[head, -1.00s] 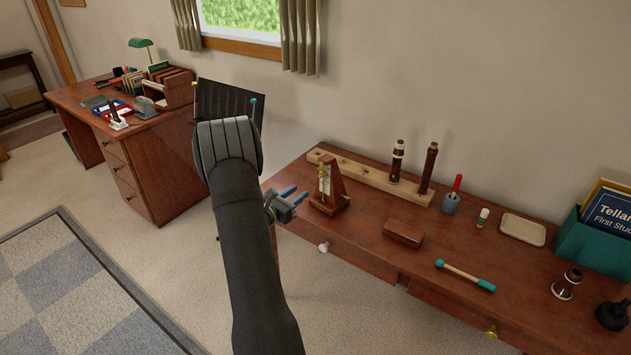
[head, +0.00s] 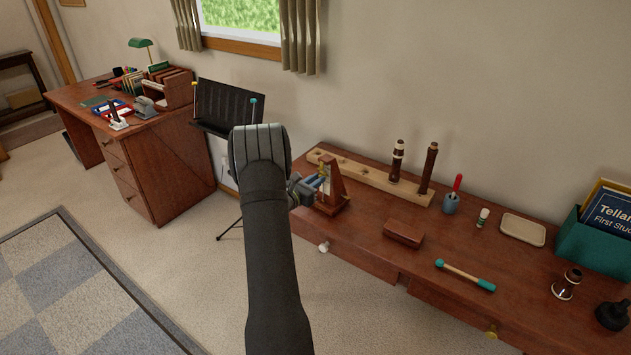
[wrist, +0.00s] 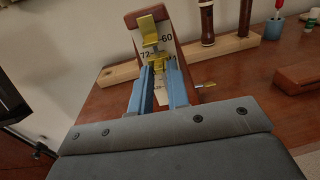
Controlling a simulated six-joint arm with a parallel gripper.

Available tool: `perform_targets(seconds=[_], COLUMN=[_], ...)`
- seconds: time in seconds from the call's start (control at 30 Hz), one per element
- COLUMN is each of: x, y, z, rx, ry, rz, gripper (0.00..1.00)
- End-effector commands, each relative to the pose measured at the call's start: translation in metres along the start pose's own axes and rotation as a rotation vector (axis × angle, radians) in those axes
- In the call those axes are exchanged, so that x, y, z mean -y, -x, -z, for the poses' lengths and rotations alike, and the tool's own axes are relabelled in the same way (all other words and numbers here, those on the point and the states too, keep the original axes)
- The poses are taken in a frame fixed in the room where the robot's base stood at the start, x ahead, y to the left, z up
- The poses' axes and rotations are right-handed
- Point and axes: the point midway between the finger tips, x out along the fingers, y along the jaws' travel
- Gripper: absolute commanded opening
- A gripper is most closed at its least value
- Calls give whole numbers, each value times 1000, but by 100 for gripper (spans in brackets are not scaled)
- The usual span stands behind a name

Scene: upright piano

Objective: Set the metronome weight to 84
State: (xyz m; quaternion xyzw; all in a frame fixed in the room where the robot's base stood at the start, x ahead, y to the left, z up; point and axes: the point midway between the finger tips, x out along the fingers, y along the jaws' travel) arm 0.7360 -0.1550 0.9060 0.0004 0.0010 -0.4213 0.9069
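The metronome (head: 333,190) is a brown wooden pyramid standing at the left end of the long desk. In the wrist view its pale scale plate (wrist: 143,42) shows 72 and 60. A yellow clip (wrist: 148,24) sits at the top of it, and a yellow piece that looks like the weight (wrist: 162,61) is lower, at my fingertips. My gripper (wrist: 160,68) has its blue fingers apart, one on each side of the rod line. It also shows at the metronome's front in the head view (head: 318,184). Whether the fingers touch the weight is hard to tell. The weight's exact mark is hidden.
A wooden rack (head: 365,174) with upright woodwind joints stands behind the metronome. A brown box (head: 404,233) and a teal-ended mallet (head: 464,275) lie to the right. A black music stand (head: 228,108) is to the left, behind my arm.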

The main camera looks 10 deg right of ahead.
Motion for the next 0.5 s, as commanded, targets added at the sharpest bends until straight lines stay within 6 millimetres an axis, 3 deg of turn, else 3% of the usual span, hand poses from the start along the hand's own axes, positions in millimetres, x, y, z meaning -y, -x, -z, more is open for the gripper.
perform_targets(seconds=[0.07, 0.27, 0.5], x=[0, 0, 0], y=[0, 0, 0], z=[0, 0, 14], rx=[0, 0, 2], ry=[0, 0, 0], rz=[0, 0, 1], gripper=[0, 0, 0])
